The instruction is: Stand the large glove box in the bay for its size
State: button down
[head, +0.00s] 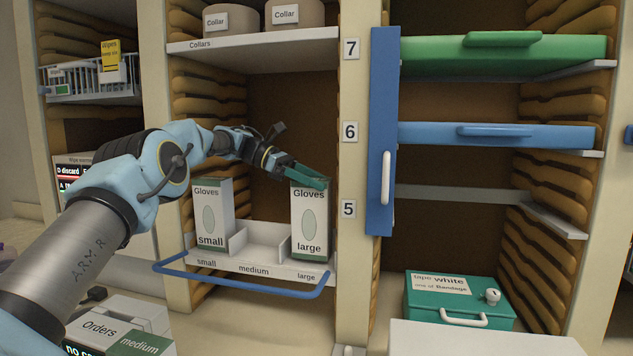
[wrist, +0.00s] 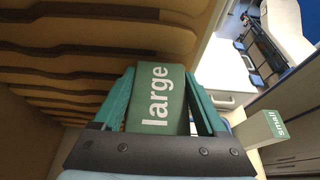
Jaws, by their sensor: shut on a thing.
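The large glove box (head: 309,222), white with a green top and an oval, stands upright in the large bay at the right of the labelled rack (head: 254,266). My gripper (head: 310,179) is at its top, shut on it. In the wrist view the fingers (wrist: 165,100) lie on both sides of the green top marked "large" (wrist: 156,95). The small glove box (head: 209,215) stands in the small bay at the left; its green top also shows in the wrist view (wrist: 275,127). The medium bay (head: 260,243) between them is empty. The contact under the large box is hard to see.
A blue rail (head: 245,288) runs along the rack's front. A shelf with collars (head: 262,48) is above. A post (head: 352,150) and a blue upright door (head: 382,140) are close on the right. A medium box (head: 140,344) lies at lower left by the Orders stand (head: 107,325).

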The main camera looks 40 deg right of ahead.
jog(key=shift+f, duration=0.5)
dwell(0.3)
grip_release()
jog(key=shift+f, duration=0.1)
